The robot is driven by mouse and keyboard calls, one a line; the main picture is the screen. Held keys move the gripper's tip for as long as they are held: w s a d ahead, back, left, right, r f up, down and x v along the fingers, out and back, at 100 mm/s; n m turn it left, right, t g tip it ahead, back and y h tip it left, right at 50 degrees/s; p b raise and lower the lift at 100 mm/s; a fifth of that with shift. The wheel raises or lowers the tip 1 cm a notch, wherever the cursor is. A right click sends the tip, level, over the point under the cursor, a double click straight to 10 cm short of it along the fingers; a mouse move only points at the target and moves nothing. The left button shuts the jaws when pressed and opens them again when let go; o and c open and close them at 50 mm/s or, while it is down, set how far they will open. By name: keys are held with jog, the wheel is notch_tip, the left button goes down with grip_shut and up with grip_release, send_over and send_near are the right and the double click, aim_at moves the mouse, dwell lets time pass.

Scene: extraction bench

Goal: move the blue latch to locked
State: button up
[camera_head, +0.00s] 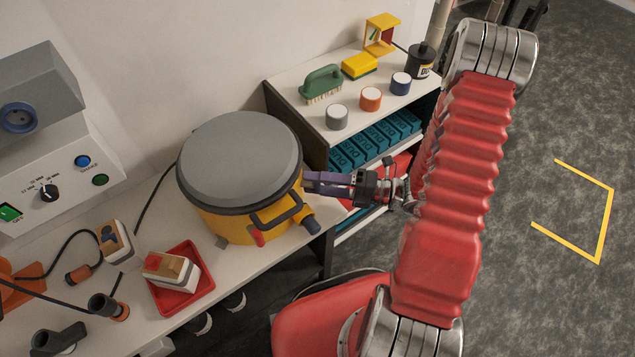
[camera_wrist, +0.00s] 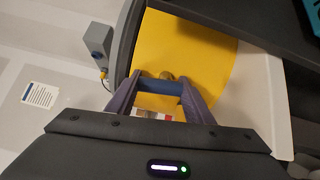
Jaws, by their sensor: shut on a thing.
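A yellow drum-like vessel (camera_head: 222,222) with a round grey lid (camera_head: 240,160) and a black handle stands on the bench. My gripper (camera_head: 308,183) reaches in from the right against its side. In the wrist view, the purple fingers of my gripper (camera_wrist: 160,90) are closed on a blue bar, which looks like the blue latch (camera_wrist: 160,87), in front of the yellow wall.
A dark blue-tipped fitting (camera_head: 312,225) and a red lever (camera_head: 257,236) stick out low on the vessel. A shelf (camera_head: 318,118) with a brush, sponge and several round tins stands behind my gripper. A red tray (camera_head: 192,300) is at the front. Floor is clear at right.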

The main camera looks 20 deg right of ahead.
jog(key=shift+w+d+f+m, duration=0.15)
jog(key=shift+w+m, duration=0.1)
jog(key=shift+m, duration=0.55)
jog(key=o, duration=0.8)
jog(key=shift+c, duration=0.2)
jog(key=shift+o, duration=1.4)
jog(key=shift+s, duration=0.1)
jog(key=v, duration=1.3)
jog(key=shift+d, duration=0.3)
jog(key=shift+s, duration=0.15)
